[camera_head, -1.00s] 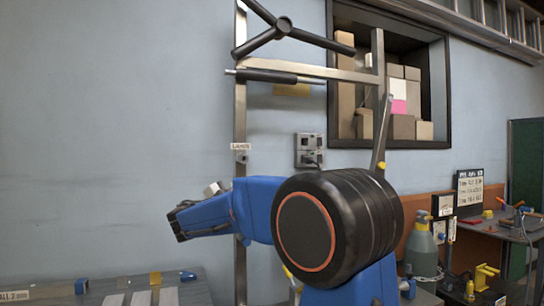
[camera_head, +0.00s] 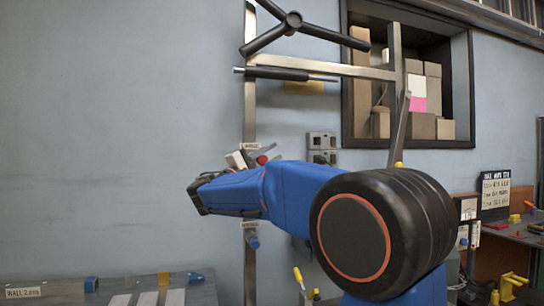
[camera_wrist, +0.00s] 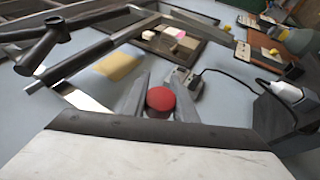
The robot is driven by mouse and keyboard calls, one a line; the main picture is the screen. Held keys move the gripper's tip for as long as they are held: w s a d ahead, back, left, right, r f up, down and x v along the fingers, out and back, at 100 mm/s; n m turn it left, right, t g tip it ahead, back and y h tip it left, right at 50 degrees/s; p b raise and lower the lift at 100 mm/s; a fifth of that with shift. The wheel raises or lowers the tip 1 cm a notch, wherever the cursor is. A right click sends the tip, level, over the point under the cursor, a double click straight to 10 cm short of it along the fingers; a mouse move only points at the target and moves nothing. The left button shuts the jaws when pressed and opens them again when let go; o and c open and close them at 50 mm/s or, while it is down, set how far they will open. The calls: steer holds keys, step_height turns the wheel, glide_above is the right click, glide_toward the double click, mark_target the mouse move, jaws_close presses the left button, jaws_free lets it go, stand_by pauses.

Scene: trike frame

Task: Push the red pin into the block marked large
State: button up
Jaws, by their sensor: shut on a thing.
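The red pin (camera_head: 262,160) shows as a small red ball in the head view, at the tips of my gripper (camera_head: 265,153). In the wrist view its round red head (camera_wrist: 160,99) sits between the two grey fingers, which are shut on it. Its shaft is hidden. The tips are in front of the upright metal post (camera_head: 250,100), just below the upper label (camera_head: 250,146), whose letters are too small to read surely. The block under that label is hidden by my gripper. I cannot tell whether the pin touches it.
A lower label (camera_head: 250,225) with a blue pin (camera_head: 253,242) beneath it is on the same post. A metal crossbar and a black-handled rod (camera_head: 280,74) are above. A grey wall socket (camera_head: 321,145) is to the right. A bench (camera_head: 110,291) stands at lower left.

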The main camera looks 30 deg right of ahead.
steer(key=shift+w+d, duration=0.25)
steer(key=shift+w, duration=0.6)
steer(key=shift+w+d, duration=0.2)
steer(key=shift+w, duration=0.7)
steer(key=shift+w+d, duration=0.25)
steer(key=shift+w, duration=0.6)
steer(key=shift+w+d, duration=0.2)
steer(key=shift+w, duration=0.5)
steer(key=shift+w+d, duration=0.25)
steer(key=shift+w, duration=0.5)
steer(key=shift+w+d, duration=0.2)
steer(key=shift+w, duration=0.5)
steer(key=o, duration=1.1)
steer(key=shift+a, duration=0.15)
steer(key=v, duration=1.7)
steer(key=shift+f, duration=0.1)
